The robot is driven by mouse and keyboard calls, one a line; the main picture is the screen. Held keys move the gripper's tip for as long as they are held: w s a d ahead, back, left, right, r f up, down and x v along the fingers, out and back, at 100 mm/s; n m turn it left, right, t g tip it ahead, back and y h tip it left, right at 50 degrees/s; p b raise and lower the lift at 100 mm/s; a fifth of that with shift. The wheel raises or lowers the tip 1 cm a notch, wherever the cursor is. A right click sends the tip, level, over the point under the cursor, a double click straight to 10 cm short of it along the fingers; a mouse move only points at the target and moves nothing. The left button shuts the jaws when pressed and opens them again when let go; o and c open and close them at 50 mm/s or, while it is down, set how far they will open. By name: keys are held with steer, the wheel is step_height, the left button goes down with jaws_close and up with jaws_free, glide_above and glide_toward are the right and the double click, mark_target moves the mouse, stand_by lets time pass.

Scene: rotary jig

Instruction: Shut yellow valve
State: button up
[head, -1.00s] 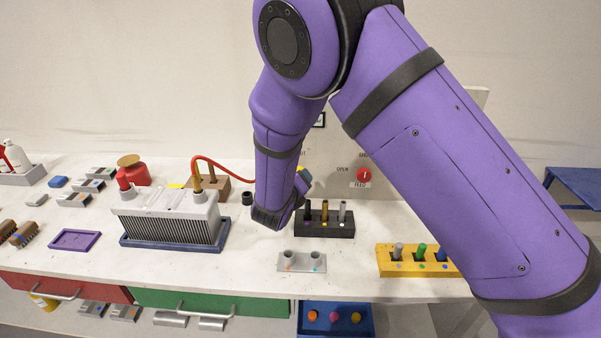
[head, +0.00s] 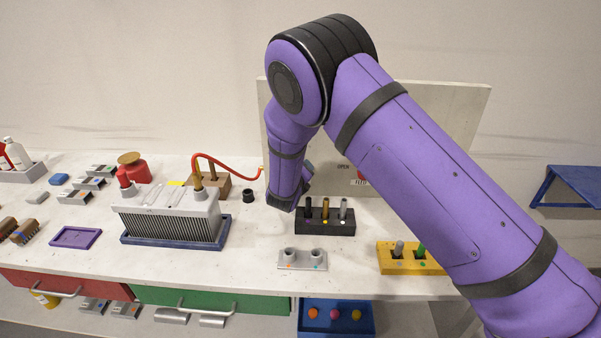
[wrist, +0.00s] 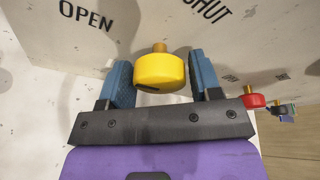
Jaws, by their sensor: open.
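The yellow valve (wrist: 158,71) is a round knob on a brass stem, standing out from the pale panel in the wrist view. A dark mark shows on its lower face. OPEN is printed to its upper left and SHUT to its upper right. My gripper (wrist: 162,78) is open, with one blue finger on each side of the knob. A small gap shows at the right finger; contact on the left is unclear. In the head view my arm hides the valve and most of the gripper.
A red knob (wrist: 252,100) is on the panel to the right. In the head view, the panel (head: 440,110) stands behind a black rack (head: 325,228) of pegs. A grey two-hole block (head: 302,266) and a yellow rack (head: 388,262) sit in front.

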steer(key=shift+w, duration=0.15)
steer(key=shift+c, duration=0.2)
steer(key=c, duration=0.6)
